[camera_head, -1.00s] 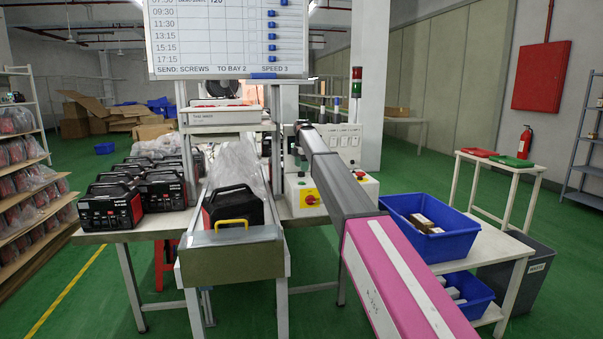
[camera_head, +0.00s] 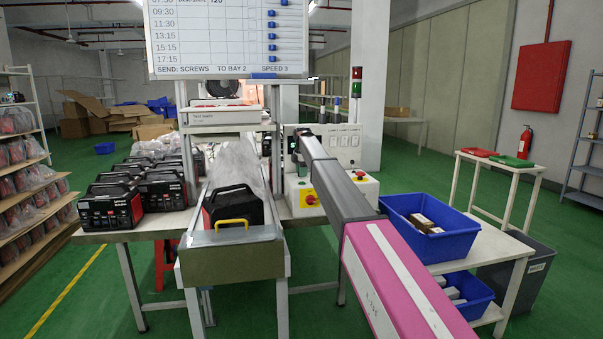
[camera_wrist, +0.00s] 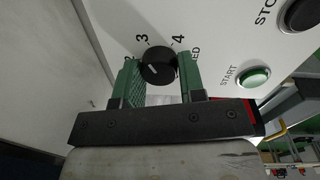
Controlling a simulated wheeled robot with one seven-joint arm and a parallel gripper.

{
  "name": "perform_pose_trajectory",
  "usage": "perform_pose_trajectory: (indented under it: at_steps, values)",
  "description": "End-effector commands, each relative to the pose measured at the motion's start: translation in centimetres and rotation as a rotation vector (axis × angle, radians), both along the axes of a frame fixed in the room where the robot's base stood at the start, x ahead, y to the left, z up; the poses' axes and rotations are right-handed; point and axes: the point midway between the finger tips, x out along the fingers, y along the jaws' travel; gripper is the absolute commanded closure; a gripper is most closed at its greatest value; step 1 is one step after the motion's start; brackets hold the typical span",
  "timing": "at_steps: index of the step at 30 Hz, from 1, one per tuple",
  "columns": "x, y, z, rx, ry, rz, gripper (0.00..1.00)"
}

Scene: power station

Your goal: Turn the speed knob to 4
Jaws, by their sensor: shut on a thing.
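The black speed knob (camera_wrist: 158,64) shows in the wrist view on a white panel, with the numerals 3 and 4 printed above it. A short white mark is on its face; which numeral it points to is hard to tell. My gripper (camera_wrist: 161,75) has its green fingers on both sides of the knob and is shut on it. In the head view my arm reaches to the white control box (camera_head: 345,146), and the knob is hidden there.
A green START button (camera_wrist: 254,76) and a dark STOP button (camera_wrist: 300,14) sit right of the knob. A red-and-yellow switch (camera_head: 310,199) is on the box's lower front. A blue bin (camera_head: 430,244) stands right of my arm. The whiteboard (camera_head: 228,35) reads SPEED 3.

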Motion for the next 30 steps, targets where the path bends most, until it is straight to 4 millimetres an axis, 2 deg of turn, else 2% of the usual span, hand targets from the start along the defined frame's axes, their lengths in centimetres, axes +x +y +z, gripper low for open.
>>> perform_pose_trajectory:
  at_steps: [8,30]
  values:
    - [0.0,0.02,0.03,-0.001,-0.001,-0.133,0.87]
    - [0.05,0.09,0.05,0.0,-0.002,-0.795,0.87]
